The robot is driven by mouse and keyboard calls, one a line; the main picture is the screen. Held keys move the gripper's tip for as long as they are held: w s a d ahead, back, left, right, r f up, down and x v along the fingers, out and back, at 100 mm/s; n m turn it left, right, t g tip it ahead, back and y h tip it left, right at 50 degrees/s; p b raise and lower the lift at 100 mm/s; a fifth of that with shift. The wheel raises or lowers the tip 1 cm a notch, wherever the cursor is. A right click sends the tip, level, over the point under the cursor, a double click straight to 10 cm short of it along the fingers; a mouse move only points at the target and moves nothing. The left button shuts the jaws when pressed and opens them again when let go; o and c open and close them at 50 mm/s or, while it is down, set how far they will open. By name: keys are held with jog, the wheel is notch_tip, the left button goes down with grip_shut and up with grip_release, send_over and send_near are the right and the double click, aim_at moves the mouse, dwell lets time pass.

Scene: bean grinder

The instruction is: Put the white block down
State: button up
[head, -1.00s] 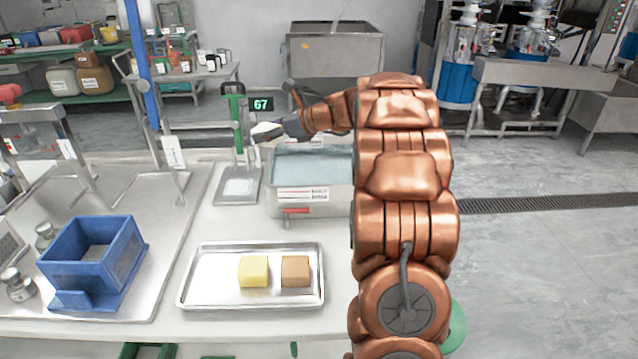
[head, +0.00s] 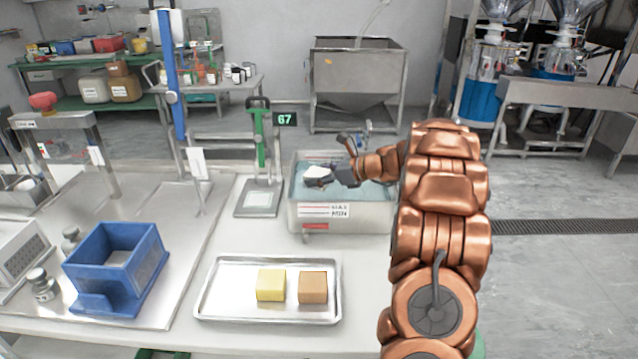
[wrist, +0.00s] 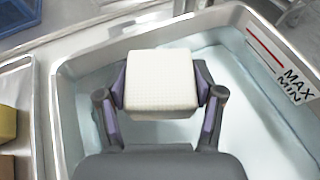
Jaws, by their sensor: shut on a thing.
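The white block (wrist: 161,79) is held between the two fingers of my gripper (wrist: 162,95), which is shut on it. In the wrist view the block is over the water in a grey bin (wrist: 62,95) with MAX and MIN marks on its inner wall. In the head view my gripper (head: 330,178) and the white block (head: 317,172) are over the left part of the bin (head: 345,217). I cannot tell how far the block is above the water.
A metal tray (head: 222,304) in front holds a yellow block (head: 271,285) and a brown block (head: 313,287). A green-handled stand (head: 259,150) with a pale square plate is left of the bin. A blue box (head: 115,270) stands further left.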

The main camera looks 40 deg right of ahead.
jog(key=shift+f, duration=1.05)
jog(key=shift+f, duration=0.6)
jog(key=o, duration=1.4)
jog(key=shift+r, duration=0.15)
jog(key=shift+r, duration=0.4)
jog(key=shift+s+d+r, duration=0.2)
jog(key=shift+s, duration=0.05)
jog(key=v, duration=1.1)
jog(key=shift+s, duration=0.25)
